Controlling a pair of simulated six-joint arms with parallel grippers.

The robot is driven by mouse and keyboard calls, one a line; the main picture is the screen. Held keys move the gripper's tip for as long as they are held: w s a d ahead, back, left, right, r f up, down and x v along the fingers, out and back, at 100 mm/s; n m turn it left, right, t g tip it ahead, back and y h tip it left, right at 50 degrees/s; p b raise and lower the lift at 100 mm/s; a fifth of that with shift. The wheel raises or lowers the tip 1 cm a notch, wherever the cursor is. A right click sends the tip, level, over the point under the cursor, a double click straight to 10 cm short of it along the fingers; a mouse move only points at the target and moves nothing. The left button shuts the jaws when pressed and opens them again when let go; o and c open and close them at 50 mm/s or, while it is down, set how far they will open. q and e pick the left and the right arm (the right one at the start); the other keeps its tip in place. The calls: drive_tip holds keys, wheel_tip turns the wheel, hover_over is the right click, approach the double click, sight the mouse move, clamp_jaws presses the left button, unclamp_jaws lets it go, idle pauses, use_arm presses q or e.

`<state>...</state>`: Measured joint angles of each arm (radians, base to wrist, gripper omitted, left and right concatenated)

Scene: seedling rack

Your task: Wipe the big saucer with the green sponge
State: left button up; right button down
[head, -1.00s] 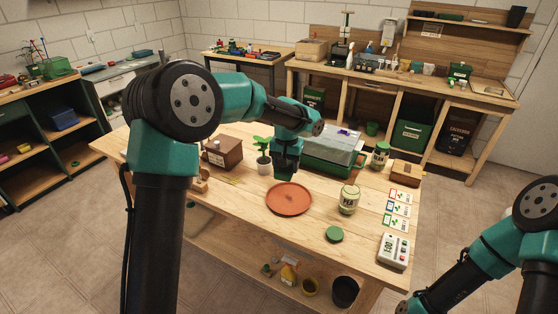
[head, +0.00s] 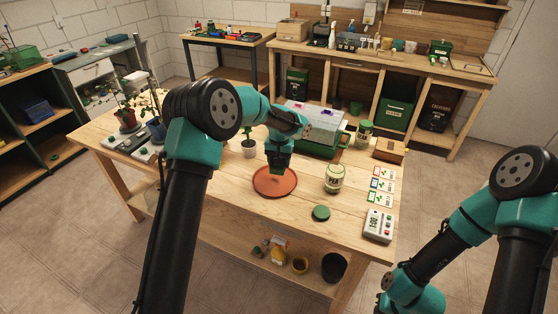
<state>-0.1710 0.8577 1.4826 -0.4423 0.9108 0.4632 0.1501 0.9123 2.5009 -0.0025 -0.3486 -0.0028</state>
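The big terracotta-coloured saucer (head: 275,190) lies on the wooden table. My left gripper (head: 279,172) points down over the far part of the saucer and hides some of its rim. A dark green shape shows at the gripper's tip. I cannot tell whether it is the green sponge or the fingers, nor whether it touches the saucer. No sponge shows clearly elsewhere. My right arm is at the lower right, away from the table top, and its gripper is out of view.
A pea jar (head: 335,179) stands right of the saucer, with a round green lid (head: 321,213) in front. Cards (head: 381,185) and a timer (head: 379,226) lie at the right.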

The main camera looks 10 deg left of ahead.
use_arm(q)
drive_tip(key=shift+f, duration=0.15)
hover_over(279, 181)
drive_tip(key=shift+s+f, duration=0.1)
drive_tip(key=shift+f, duration=2.45)
use_arm(e)
drive_tip(key=c, duration=1.8)
unclamp_jaws()
